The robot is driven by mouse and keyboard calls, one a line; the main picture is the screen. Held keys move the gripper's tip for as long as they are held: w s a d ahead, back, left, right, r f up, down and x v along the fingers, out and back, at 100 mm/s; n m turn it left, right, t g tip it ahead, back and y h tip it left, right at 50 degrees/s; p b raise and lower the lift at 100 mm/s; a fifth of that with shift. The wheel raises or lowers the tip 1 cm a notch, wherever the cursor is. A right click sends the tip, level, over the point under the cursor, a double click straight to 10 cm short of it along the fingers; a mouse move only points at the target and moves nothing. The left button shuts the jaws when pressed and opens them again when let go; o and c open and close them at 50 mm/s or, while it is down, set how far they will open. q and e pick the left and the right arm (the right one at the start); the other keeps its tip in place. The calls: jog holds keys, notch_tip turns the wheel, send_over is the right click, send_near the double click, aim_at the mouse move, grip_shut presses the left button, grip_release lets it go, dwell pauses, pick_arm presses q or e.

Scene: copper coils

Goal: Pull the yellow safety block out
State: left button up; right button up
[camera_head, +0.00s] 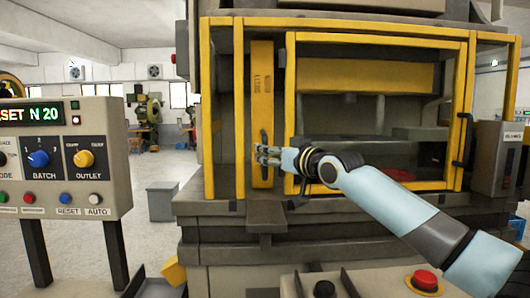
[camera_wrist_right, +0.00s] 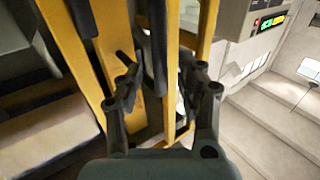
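The yellow safety block (camera_head: 262,85) is a tall upright bar with dark lettering, standing in the left part of the press, left of the yellow-framed front window. A dark handle (camera_head: 263,137) shows on its lower half. My right gripper (camera_head: 266,154) is in front of the block's lower part, close below the handle. In the right wrist view, its two dark fingers (camera_wrist_right: 162,88) are spread apart, with yellow bars and a dark handle (camera_wrist_right: 158,45) beyond and between them. I cannot tell whether the fingers touch anything. My left gripper is not in view.
The window frame (camera_head: 375,37) stands close to the right of the block, and a yellow post (camera_head: 238,110) to the left. A control panel (camera_head: 60,155) stands at left. A red button (camera_head: 425,280) is at the lower front.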

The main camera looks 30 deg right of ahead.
jog(key=shift+w, duration=1.1)
grip_shut()
jog(key=shift+w+a, duration=0.1)
